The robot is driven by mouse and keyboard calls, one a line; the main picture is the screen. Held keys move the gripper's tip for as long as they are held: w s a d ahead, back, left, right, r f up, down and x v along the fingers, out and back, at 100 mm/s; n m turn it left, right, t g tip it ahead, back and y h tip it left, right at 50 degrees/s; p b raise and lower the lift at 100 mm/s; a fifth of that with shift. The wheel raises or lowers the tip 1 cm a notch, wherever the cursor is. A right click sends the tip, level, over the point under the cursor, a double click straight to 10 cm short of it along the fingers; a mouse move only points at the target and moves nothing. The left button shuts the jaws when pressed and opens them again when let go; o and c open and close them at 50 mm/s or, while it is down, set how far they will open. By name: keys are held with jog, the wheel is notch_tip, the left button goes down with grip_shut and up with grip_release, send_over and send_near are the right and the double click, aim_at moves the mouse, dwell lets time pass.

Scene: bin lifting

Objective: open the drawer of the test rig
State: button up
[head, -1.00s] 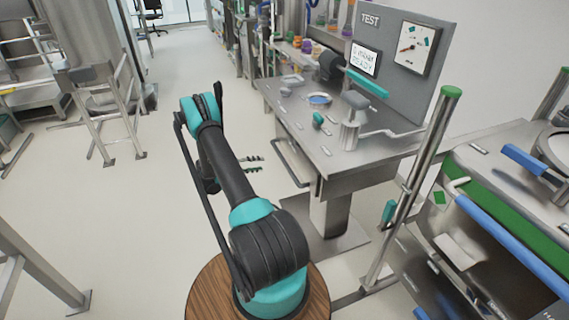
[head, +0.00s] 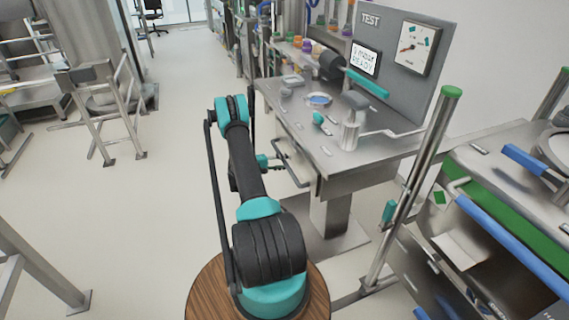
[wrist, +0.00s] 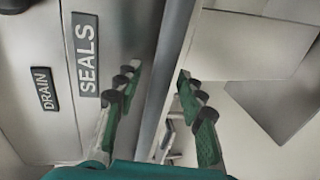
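The test rig (head: 330,150) is a grey metal bench with a back panel marked TEST. Its drawer handle (head: 296,176), a dark bar, sticks out from the bench's left side. My gripper (head: 276,160) is at the far end of that handle in the head view, partly hidden by my arm. In the wrist view, my gripper (wrist: 157,98) has its two green-and-grey fingers apart. A long grey bar (wrist: 172,72) runs between them, with no clear contact. A metal front (wrist: 100,25) labelled SEALS and DRAIN lies left of the bar.
A screen (head: 365,59), a gauge (head: 412,49) and small parts stand on the rig. A steel post (head: 415,180) and a bench with blue handles (head: 510,245) are at right.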

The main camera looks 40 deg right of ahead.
grip_shut()
jog(key=shift+a, duration=0.1)
dwell(0.5)
